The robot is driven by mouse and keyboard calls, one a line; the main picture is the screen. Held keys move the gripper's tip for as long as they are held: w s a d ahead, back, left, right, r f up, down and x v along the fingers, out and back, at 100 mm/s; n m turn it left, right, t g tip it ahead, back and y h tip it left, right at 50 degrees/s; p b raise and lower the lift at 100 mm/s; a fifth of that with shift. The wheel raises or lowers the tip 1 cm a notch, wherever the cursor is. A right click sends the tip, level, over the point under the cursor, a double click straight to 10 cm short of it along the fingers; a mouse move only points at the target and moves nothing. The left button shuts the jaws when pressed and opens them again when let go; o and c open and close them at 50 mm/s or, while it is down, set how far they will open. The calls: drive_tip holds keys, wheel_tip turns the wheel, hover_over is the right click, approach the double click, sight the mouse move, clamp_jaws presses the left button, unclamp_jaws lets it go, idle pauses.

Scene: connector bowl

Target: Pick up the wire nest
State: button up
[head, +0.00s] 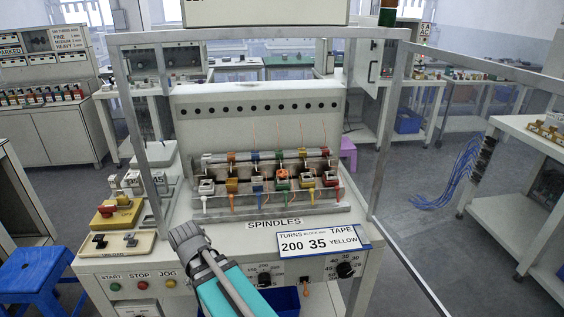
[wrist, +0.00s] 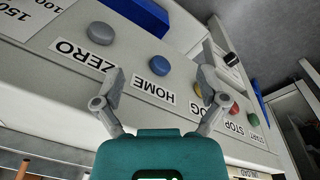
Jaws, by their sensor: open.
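A bundle of thin blue wires (head: 461,168), the likeliest wire nest, hangs from the left end of a bench on the right in the head view. Its lower ends spread out towards the grey floor. My gripper (head: 187,236) is far to its left, above the front edge of the spindle machine. In the wrist view my gripper (wrist: 160,68) has its two grey fingers spread apart with nothing between them. They are over a button panel (wrist: 190,116) with ZERO, HOME, JOG, STOP and START labels. The wires do not show in the wrist view.
The spindle machine (head: 262,215) carries a row of coloured spindles. A metal frame post (head: 386,140) and a sloping rail (head: 412,262) stand between it and the right bench (head: 520,205). A blue stool (head: 38,275) is at the left. Floor between machine and bench looks clear.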

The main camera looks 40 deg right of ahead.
sight(282, 174)
drive_tip(key=w+d+r+n+h+p, duration=0.1)
drive_tip(key=d+r, duration=0.1)
drive_tip(key=d, duration=0.1)
drive_tip(key=w+d+r+n+h+p, duration=0.1)
drive_tip(key=w+d+r+n+p, duration=0.1)
drive_tip(key=d+r, duration=0.1)
drive_tip(key=w+d+r+n+h+p, duration=0.1)
drive_tip(key=w+d+r+n+p, duration=0.1)
drive_tip(key=d+r, duration=0.1)
drive_tip(key=shift+w+d+r+h, duration=0.1)
drive_tip(key=shift+w+d+h, duration=0.1)
drive_tip(key=shift+d+h, duration=0.2)
drive_tip(key=w+d+r+n+h, duration=0.1)
drive_tip(key=d, duration=0.1)
drive_tip(key=w+d+r+n+h, duration=0.1)
drive_tip(key=d, duration=0.1)
drive_tip(key=w+d+r+n+h, duration=0.1)
drive_tip(key=d+n, duration=0.1)
drive_tip(key=d, duration=0.1)
drive_tip(key=shift+p, duration=0.3)
drive_tip(key=w+d+r+n+h, duration=0.4)
drive_tip(key=d+r+n, duration=0.3)
drive_tip(key=d, duration=0.4)
drive_tip(key=shift+d+r+n+h, duration=0.2)
drive_tip(key=shift+r+n+h, duration=0.15)
drive_tip(key=shift+n+h, duration=0.55)
drive_tip(key=shift+d, duration=0.1)
